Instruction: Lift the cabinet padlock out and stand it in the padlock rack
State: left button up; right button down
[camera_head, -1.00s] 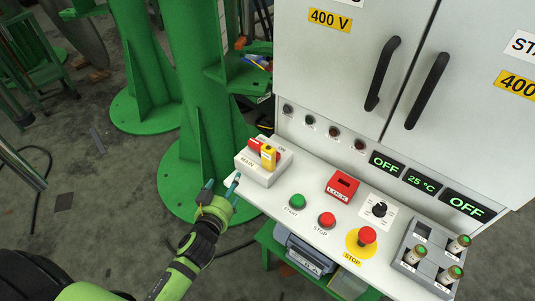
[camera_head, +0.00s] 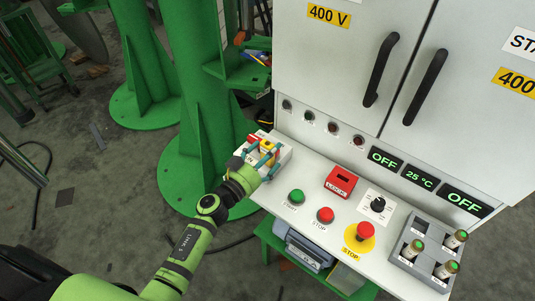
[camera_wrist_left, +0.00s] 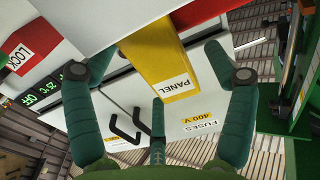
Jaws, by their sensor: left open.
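The yellow padlock (camera_head: 267,146), labelled PANEL in the left wrist view (camera_wrist_left: 160,62), sits at the red-handled switch (camera_head: 253,139) on the white switch box (camera_head: 284,152). My left gripper (camera_head: 262,160) is at the box, its teal fingers open around the padlock. In the left wrist view my left gripper (camera_wrist_left: 165,75) has fingers on both sides of the yellow body, with gaps visible. How the padlock is fastened is hidden. The red slotted box marked LOCK (camera_head: 341,182), which may be the rack, stands on the white panel. My right gripper is not in view.
The panel holds a green start button (camera_head: 296,197), a red stop button (camera_head: 325,215), a red emergency stop (camera_head: 364,231) and a black knob (camera_head: 378,204). A grey tray (camera_head: 406,261) with cylinders is at the right. The grey cabinet (camera_head: 340,70) rises behind.

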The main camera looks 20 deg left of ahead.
pick_arm(q)
jog(key=shift+w+d, duration=0.15)
jog(key=shift+w, duration=0.3)
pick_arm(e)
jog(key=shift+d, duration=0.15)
pick_arm(q)
jog(key=shift+c, duration=0.4)
jog(key=c, duration=1.3)
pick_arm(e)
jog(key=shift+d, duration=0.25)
pick_arm(q)
jog(key=shift+r, duration=0.15)
